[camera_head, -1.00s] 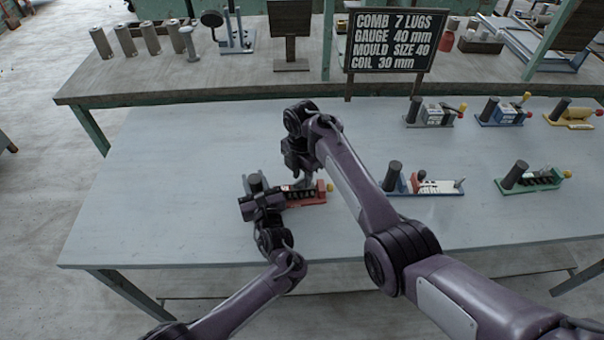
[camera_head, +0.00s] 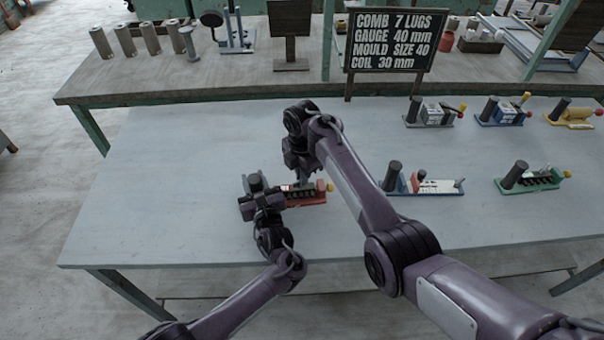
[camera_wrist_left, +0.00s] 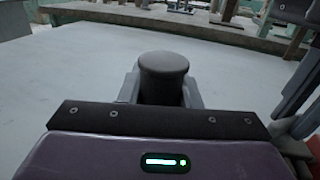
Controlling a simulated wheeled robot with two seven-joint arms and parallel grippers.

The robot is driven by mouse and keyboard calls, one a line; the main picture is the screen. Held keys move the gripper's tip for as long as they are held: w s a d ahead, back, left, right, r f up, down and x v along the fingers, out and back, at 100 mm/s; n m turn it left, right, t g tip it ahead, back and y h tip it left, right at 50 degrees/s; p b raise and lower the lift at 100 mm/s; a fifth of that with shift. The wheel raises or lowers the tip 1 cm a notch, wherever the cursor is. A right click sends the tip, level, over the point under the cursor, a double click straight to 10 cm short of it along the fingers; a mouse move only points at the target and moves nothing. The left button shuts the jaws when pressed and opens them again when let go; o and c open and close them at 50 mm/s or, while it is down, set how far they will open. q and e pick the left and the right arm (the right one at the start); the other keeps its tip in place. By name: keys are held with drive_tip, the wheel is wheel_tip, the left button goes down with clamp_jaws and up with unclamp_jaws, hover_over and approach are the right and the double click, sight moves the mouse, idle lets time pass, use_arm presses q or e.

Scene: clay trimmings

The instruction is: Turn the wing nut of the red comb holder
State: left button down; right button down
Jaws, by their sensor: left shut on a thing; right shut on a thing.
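The red comb holder (camera_head: 310,197) lies on the near table, with a red base, a dark comb part and a yellow knob at its right end. My left gripper (camera_head: 254,186) is shut on the dark upright handle at the holder's left end. In the left wrist view the handle (camera_wrist_left: 163,78) stands between my left fingers. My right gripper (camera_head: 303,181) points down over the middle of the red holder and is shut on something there. The right gripper hides that part, so I cannot make out the wing nut.
Blue (camera_head: 430,187) and green (camera_head: 530,180) holders stand to the right. Grey (camera_head: 433,115), blue (camera_head: 503,113) and yellow (camera_head: 572,116) ones stand behind. A sign (camera_head: 391,41) reads comb 7 lugs, gauge 40 mm. The left of the table (camera_head: 160,180) is clear.

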drive_tip(key=m, duration=0.6)
drive_tip(key=shift+s, duration=0.1)
drive_tip(key=m, duration=0.5)
drive_tip(key=shift+s+m, duration=0.1)
drive_tip(key=shift+m, duration=0.2)
drive_tip(key=m, duration=0.4)
drive_tip(key=shift+s+m, duration=0.1)
drive_tip(key=shift+m, duration=0.2)
drive_tip(key=shift+a+m, duration=0.15)
drive_tip(key=shift+m, duration=2.05)
drive_tip(key=c, duration=1.5)
unclamp_jaws()
drive_tip(key=shift+c, duration=0.2)
drive_tip(key=shift+s, duration=0.1)
